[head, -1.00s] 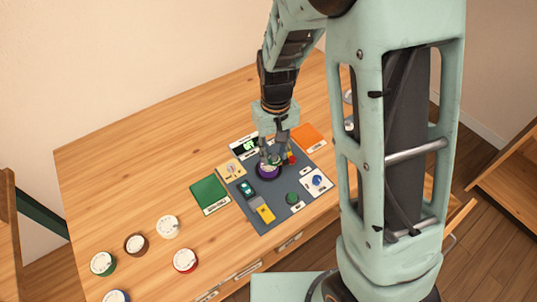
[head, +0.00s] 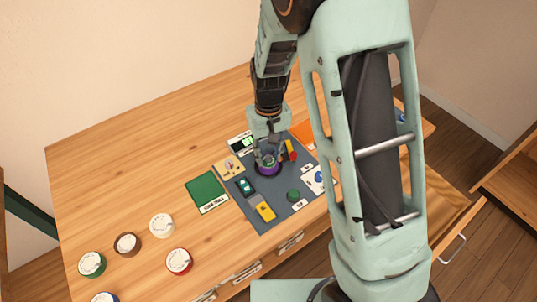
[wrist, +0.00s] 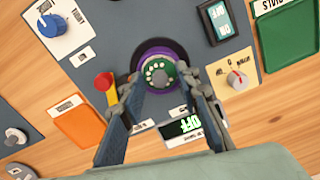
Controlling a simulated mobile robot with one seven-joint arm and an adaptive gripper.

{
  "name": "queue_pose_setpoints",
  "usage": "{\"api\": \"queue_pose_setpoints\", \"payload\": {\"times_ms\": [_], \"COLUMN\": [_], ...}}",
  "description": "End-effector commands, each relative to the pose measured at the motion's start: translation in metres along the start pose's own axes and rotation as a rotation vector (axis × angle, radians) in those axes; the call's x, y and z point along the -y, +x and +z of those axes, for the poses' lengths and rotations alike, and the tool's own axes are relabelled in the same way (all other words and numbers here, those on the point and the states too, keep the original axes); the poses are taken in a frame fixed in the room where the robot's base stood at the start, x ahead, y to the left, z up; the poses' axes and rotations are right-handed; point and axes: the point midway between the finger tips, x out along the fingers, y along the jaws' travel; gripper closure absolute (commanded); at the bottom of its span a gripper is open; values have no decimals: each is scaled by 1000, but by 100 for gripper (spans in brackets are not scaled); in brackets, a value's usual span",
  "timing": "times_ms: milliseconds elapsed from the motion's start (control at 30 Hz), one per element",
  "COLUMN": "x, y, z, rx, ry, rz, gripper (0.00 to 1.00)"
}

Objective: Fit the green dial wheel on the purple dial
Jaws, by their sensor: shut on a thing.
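The purple dial (wrist: 139,58) is a round ring on a dark grey panel. In the head view the purple dial (head: 267,170) lies just under my gripper (head: 268,157). In the wrist view my gripper (wrist: 161,84) is shut, one finger on each side of the green dial wheel (wrist: 158,72), which has pale holes and a pale centre. The wheel overlaps the middle of the purple ring. I cannot tell whether it is seated or slightly above. In the head view the fingers mostly hide it.
A red-tipped yellow lever (wrist: 106,82) stands close beside one finger. An OFF display (wrist: 182,127), a blue knob (wrist: 50,25) and a red-marked knob (wrist: 237,79) surround the dial. Several other wheels, including a red one (head: 179,261), lie on the front-left of the wooden table (head: 120,190).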

Motion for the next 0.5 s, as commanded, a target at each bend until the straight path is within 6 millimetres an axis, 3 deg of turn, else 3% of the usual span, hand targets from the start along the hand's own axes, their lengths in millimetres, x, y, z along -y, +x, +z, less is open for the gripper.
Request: {"api": "queue_pose_setpoints", "payload": {"times_ms": [467,500], "x": [0,0], "y": [18,19], "z": [4,4], "rx": [8,7], "ry": [0,0], "rz": [0,0], "gripper": [87,66]}}
